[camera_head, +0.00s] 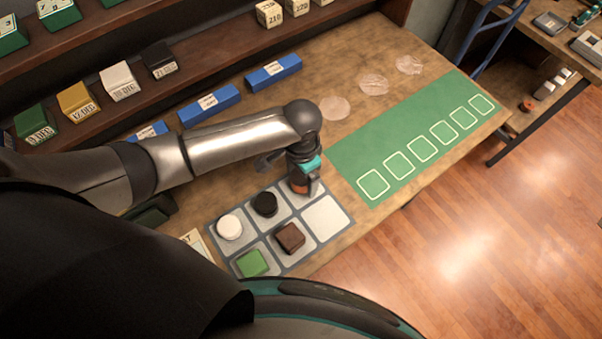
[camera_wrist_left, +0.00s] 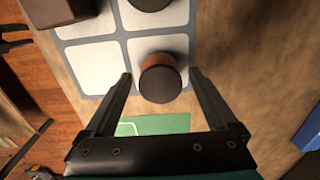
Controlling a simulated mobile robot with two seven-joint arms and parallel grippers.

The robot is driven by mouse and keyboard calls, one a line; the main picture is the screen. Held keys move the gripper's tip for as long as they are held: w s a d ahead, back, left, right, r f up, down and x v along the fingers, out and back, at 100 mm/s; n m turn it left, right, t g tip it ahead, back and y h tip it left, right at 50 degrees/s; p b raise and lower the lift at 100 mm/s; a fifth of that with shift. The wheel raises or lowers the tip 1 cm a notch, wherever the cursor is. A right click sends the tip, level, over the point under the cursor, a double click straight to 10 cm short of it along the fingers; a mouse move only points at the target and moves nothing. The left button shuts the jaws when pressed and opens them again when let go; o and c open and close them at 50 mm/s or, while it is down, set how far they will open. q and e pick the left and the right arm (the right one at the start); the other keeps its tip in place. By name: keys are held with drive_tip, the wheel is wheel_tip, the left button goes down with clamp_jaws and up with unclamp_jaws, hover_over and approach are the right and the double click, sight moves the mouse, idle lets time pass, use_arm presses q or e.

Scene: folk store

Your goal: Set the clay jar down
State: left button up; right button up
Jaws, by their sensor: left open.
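The clay jar (camera_head: 300,187), a small round orange-brown jar with a dark top, stands in the far right cell of the grey six-cell mat (camera_head: 324,220). In the left wrist view, the jar (camera_wrist_left: 160,78) sits close to the outer edge of its cell. My left gripper (camera_head: 302,180) is over it in the head view, partly hiding it. In the left wrist view, the fingers of my left gripper (camera_wrist_left: 160,78) are open, one on each side of the jar, with gaps visible. My right gripper is not in view.
Other cells hold a white round jar (camera_head: 230,226), a black round jar (camera_head: 264,204), a brown block (camera_head: 290,237) and a green block (camera_head: 251,263). The near right cell is empty. A green mat with outlined squares (camera_head: 409,142) lies right; blue boxes (camera_head: 274,72) line the back.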

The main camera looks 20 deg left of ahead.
use_arm(q)
wheel_tip(320, 180, up, 12)
drive_tip(key=p, duration=0.2)
drive_tip(key=shift+r, duration=0.15)
idle(0.4)
